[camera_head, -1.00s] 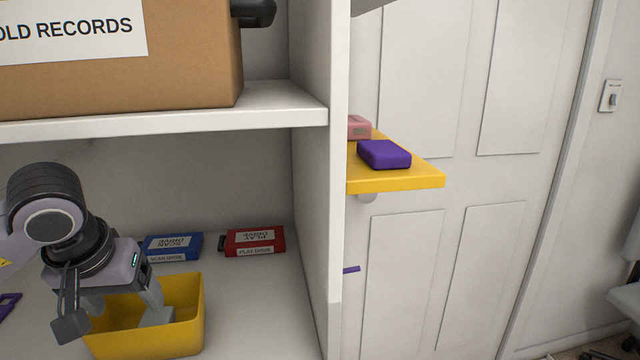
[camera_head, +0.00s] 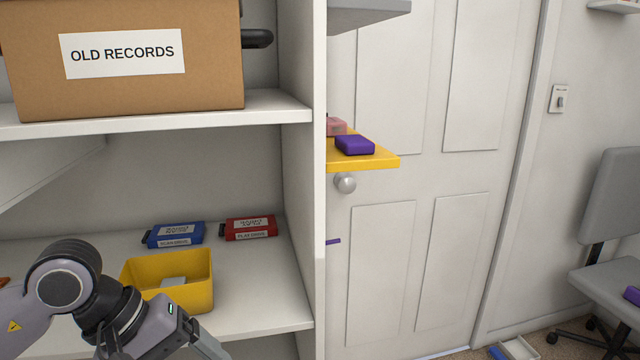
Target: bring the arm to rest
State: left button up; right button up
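My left arm comes in at the lower left, and its gripper (camera_head: 160,350) is in front of the yellow bin, below the shelf's front edge. Its two fingers look spread apart, with their tips near or past the bottom edge of the picture. I see nothing between them. The yellow bin (camera_head: 193,296) stands on the lower shelf, with a small light grey item (camera_head: 173,281) inside. My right gripper is not in view.
A blue scan drive (camera_head: 175,234) and a red play drive (camera_head: 249,228) lie behind the bin. An "OLD RECORDS" box (camera_head: 200,85) sits on the upper shelf (camera_head: 270,110). A yellow ledge (camera_head: 380,161) holds a purple block (camera_head: 354,145). A grey chair (camera_head: 606,220) stands at right.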

pick_arm(q)
jog(key=s+d+r+n+t+h+p, duration=0.25)
jog(key=d+r+n+h, duration=0.45)
jog(key=d+n+h, duration=0.7)
jog(key=w+a+f+m+t+y+p, duration=0.15)
jog(key=a+f+m+t+y, duration=0.5)
jog(key=m, duration=1.05)
jog(key=w+a+f+m+t+y+p, duration=0.15)
jog(key=a+f+m+t+y, duration=0.5)
jog(key=m, duration=1.15)
jog(key=s+a+f+n+g+y, duration=0.2)
jog(key=s+f+n+g, duration=0.1)
jog(key=s+f+n, duration=0.3)
jog(key=s+a+f+n+g+y, duration=0.2)
jog(key=s+f+n, duration=0.3)
jog(key=f+n, duration=0.3)
notch_tip(320, 180, down, 3)
jog(key=shift+s+a+f+g+y, duration=0.1)
jog(key=shift+s+a+g+y, duration=0.25)
jog(key=shift+g, duration=0.4)
